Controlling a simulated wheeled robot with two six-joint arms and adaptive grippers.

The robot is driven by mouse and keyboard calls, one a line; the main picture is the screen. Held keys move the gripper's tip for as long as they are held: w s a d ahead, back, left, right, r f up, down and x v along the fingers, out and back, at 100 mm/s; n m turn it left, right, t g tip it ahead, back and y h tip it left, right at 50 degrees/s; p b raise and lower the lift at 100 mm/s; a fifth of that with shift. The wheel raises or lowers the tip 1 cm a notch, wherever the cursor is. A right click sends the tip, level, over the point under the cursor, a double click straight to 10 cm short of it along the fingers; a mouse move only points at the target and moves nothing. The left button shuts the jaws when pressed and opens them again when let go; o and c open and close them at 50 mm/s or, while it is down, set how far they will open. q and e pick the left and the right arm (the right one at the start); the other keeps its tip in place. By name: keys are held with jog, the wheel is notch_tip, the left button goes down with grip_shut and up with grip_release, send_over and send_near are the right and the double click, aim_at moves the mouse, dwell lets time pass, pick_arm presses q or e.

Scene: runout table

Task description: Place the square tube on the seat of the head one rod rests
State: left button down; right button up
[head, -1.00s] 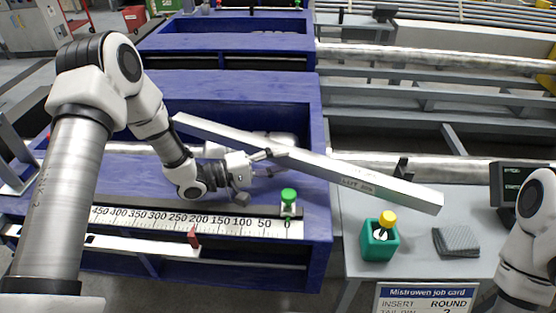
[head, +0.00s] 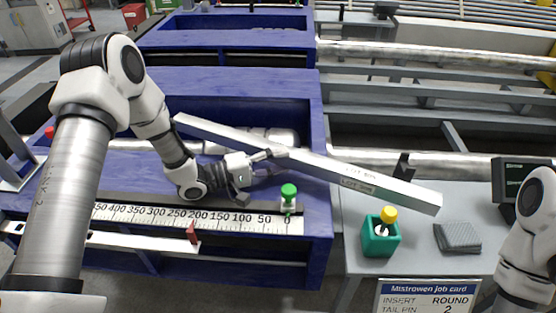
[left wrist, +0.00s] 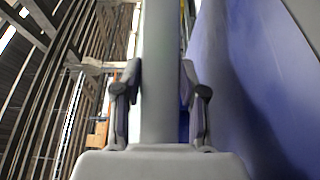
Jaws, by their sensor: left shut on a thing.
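The square tube (head: 345,178) is a long grey bar with lettering on its side. It slants across the head view from the blue unit at upper left to above the grey side table at lower right. My left gripper (head: 268,158) is shut on it left of its middle and holds it over the blue unit's right part. In the left wrist view the tube (left wrist: 164,70) runs between the two fingers (left wrist: 160,100). Beneath and behind it, a silver round bar (head: 285,137) shows partly in the blue unit (head: 230,84). I cannot tell which part is the seat. My right gripper is out of view.
A teal box (head: 380,240) with a yellow-topped pin (head: 389,216), a grey cloth (head: 457,237) and a job card (head: 428,296) are at right.

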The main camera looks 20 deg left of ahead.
pick_arm(q)
jog(key=shift+f, duration=0.15)
jog(key=c, duration=0.6)
grip_release()
jog(key=shift+s, duration=0.1)
jog(key=v, duration=1.1)
jog(key=shift+s+a, duration=0.3)
